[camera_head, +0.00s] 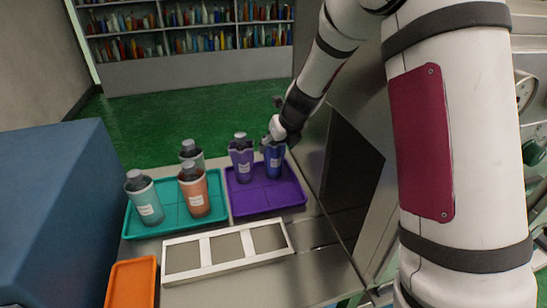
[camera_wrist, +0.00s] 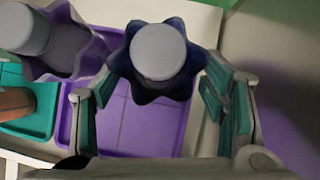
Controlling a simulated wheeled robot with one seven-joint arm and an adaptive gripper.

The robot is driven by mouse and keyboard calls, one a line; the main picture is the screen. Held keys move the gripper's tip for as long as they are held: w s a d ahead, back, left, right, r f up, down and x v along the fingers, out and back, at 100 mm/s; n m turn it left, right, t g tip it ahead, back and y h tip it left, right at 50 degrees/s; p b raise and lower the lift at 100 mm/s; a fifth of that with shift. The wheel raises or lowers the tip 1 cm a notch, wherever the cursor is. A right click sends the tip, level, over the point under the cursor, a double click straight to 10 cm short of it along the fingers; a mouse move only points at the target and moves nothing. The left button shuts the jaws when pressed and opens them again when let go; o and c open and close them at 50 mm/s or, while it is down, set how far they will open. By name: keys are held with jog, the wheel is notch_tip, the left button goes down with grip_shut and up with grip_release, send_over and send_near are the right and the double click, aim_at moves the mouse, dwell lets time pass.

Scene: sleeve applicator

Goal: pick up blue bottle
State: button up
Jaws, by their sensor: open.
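The blue bottle (camera_head: 274,160) stands upright on the right part of the purple tray (camera_head: 266,197). In the wrist view the blue bottle (camera_wrist: 158,62) shows from above, with its grey cap and wavy dark blue shoulder. My gripper (camera_head: 275,140) is at the bottle's upper part in the head view. In the wrist view my gripper (camera_wrist: 160,112) is open, with one teal-padded finger on each side, and the bottle lies ahead of and between the fingertips. I cannot tell whether a finger touches it. My gripper hides part of the bottle's top in the head view.
A purple bottle (camera_head: 241,160) stands close left of the blue one. A teal tray (camera_head: 166,219) holds several bottles. A white three-slot frame (camera_head: 228,267) and an orange tray (camera_head: 131,284) lie nearer. A dark panel (camera_head: 345,170) rises to the right.

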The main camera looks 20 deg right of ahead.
aim_at(274, 149)
jog(key=x, duration=0.3)
jog(key=shift+w+f, duration=0.1)
jog(key=shift+f, duration=0.1)
jog(key=c, duration=1.3)
jog(key=shift+c, duration=0.9)
jog(key=shift+r, duration=0.15)
